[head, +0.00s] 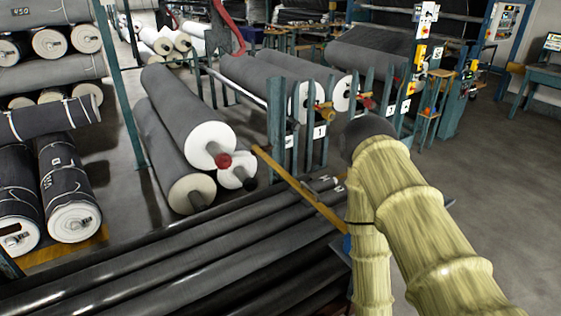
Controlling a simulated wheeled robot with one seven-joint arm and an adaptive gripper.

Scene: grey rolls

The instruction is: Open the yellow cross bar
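The yellow cross bar (300,188) is a thin straight bar in the middle of the head view. It slants from beside the ends of the grey rolls down to the right, passing just above the dark tubes. Its lower right end goes out of sight beside my sleeved arm. Both parts of my arm show at the right, joined at a dark rounded joint. One part hangs down just right of the bar's lower end. My gripper is not visible; I cannot tell whether anything touches the bar.
Long dark tubes (180,262) fill the lower front. Grey rolls with white ends (190,115) lie behind the bar's left end. Teal posts (276,125) stand behind the bar. More rolls (68,185) are stacked at the left. Grey floor (475,190) is clear at the right.

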